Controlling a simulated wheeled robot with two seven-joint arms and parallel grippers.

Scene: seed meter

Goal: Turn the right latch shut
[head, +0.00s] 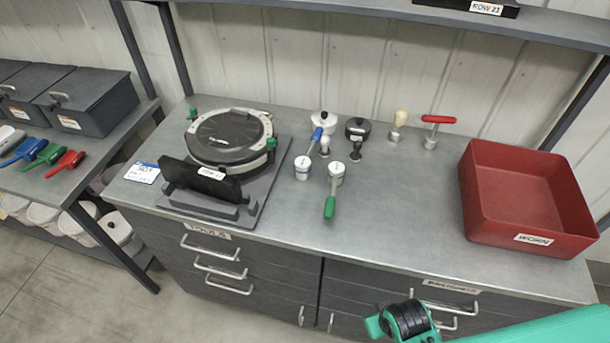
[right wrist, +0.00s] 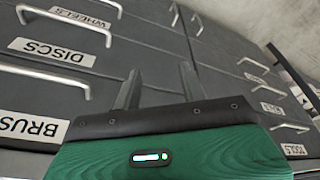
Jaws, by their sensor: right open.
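The seed meter (head: 230,138) is a round dark housing with a pale rim, seated on a grey stand (head: 262,180) at the left of the bench. Its right latch (head: 271,143) is a small green tab at the right of the rim; its exact angle is too small to tell. A second green latch (head: 193,114) stands up at the rim's left. My right gripper (right wrist: 160,85) is open and empty in the right wrist view, in front of the drawer fronts and away from the meter. My left gripper is not in view.
Brushes and handled tools (head: 330,190) stand right of the meter. A red T-handle tool (head: 436,125) stands farther back. A red bin (head: 485,212) fills the bench's right end. The bench front between is clear. A shelf (head: 400,12) runs above the back. Drawer handles (right wrist: 65,30) protrude near my right gripper.

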